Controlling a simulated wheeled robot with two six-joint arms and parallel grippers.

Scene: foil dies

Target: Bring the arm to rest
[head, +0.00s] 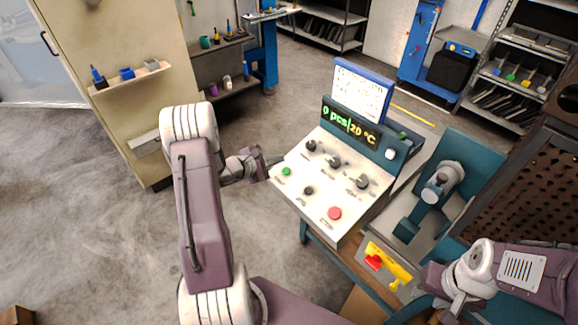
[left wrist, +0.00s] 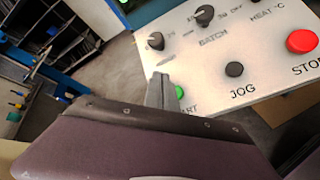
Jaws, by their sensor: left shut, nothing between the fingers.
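My left arm reaches in from the bottom of the head view. Its gripper (head: 272,162) is shut and empty, at the left edge of the control panel (head: 322,222). In the left wrist view its closed fingers (left wrist: 161,92) stand in front of the panel and partly cover the green START button (left wrist: 179,92). I cannot tell whether they touch the panel. The green button (head: 286,171) shows uncovered in the head view. My right arm is at the lower right of the head view; its fingers are not clear there.
The panel carries several knobs, a red stop button (head: 334,213) and a display (head: 350,124) reading 0 pcs and 20 °C. A teal press (head: 439,188) stands to its right. A yellow and red tool (head: 388,264) lies below. Open floor (head: 100,230) is at left.

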